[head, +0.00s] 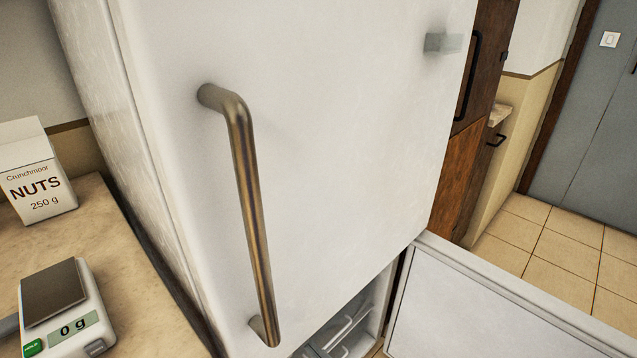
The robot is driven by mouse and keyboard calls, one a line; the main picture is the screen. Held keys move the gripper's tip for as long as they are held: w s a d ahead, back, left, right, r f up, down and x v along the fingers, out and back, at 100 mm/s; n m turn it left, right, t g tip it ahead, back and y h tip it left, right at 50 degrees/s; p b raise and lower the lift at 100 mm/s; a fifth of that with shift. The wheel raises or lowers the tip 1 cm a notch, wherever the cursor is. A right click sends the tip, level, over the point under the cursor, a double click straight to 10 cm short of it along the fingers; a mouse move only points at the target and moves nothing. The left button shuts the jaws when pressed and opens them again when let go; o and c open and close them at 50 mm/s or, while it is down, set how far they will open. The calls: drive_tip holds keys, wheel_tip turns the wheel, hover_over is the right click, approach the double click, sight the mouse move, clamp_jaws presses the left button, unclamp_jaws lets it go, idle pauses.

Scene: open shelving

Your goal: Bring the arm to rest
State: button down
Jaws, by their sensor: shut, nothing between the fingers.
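My gripper and arm do not show in the head view, so where they are cannot be told. A tall white fridge (330,130) fills the middle of the view. Its upper door is shut and carries a long brass-coloured handle (245,180). Below it, a lower compartment (345,325) is open, with clear drawers or shelves partly visible. The open lower door (470,310) swings out to the bottom right.
A counter (120,260) on the left holds a box of nuts (35,175) and a scale (65,305) reading 0 g. Brown wooden cabinets (465,170) stand behind the fridge. Tiled floor (555,245) is clear at the right, before a grey door (595,130).

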drive_tip(key=s+d+r+n+t+h, duration=0.1)
drive_tip(key=s+d+n+t+h, duration=0.2)
drive_tip(key=s+d+n+h, duration=0.8)
drive_tip(key=s+d+r+n, duration=0.3)
drive_tip(key=s+r+n, duration=0.15)
drive_tip(key=s, duration=0.35)
drive_tip(key=s+d+r+n+g, duration=0.1)
drive_tip(key=s+d+r+n, duration=0.2)
drive_tip(key=s+n, duration=0.35)
drive_tip(key=s+d+r+n, duration=0.3)
drive_tip(key=s+d+r, duration=0.1)
drive_tip(key=s, duration=0.6)
wheel_tip(320, 180, up, 16)
drive_tip(key=p, duration=1.6)
drive_tip(key=shift+a, duration=0.25)
